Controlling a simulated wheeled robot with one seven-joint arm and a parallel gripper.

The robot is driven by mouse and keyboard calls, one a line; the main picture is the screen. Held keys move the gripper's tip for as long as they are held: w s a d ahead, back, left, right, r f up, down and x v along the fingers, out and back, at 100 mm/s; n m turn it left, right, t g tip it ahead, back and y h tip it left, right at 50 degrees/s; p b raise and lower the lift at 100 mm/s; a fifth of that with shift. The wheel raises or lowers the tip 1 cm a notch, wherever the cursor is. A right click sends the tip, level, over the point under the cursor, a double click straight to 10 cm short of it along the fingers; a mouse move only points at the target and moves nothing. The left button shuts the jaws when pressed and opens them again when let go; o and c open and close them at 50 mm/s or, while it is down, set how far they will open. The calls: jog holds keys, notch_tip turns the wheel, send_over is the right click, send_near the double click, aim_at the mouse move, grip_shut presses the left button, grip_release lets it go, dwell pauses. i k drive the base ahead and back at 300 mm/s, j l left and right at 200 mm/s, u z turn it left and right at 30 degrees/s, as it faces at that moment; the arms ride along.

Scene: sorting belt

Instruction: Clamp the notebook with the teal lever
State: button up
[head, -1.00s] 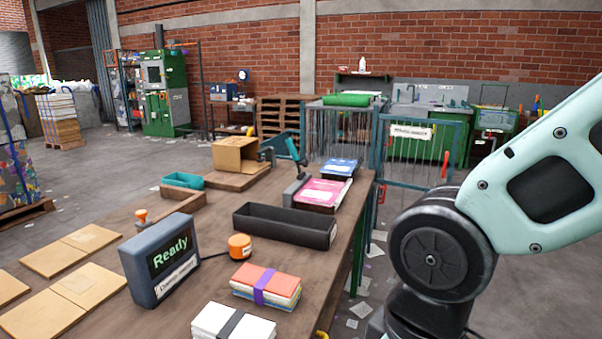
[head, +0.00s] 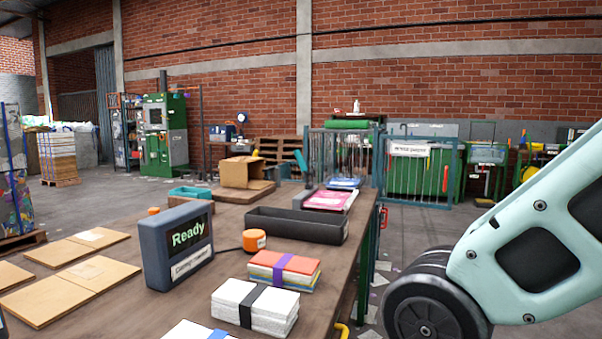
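The teal lever (head: 301,161) stands up at a tilt near the far end of the workbench (head: 330,270). A pink notebook (head: 328,200) with a pale label lies flat just to the right of the lever's dark base. A blue notebook or packet (head: 344,183) lies right behind the pink one. I cannot tell which notebook, if any, sits under the clamp. My arm shows at the right, but my gripper is out of the picture.
A long black tray (head: 296,226) lies in front of the notebook. An orange button (head: 254,240), a "Ready" display (head: 178,246) and banded paper stacks (head: 284,270) stand nearer. A cardboard box (head: 240,171) is behind.

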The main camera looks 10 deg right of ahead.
aim_at(301, 163)
jog(key=i+l+u, duration=0.1)
jog(key=i+l, duration=1)
jog(key=i, duration=0.05)
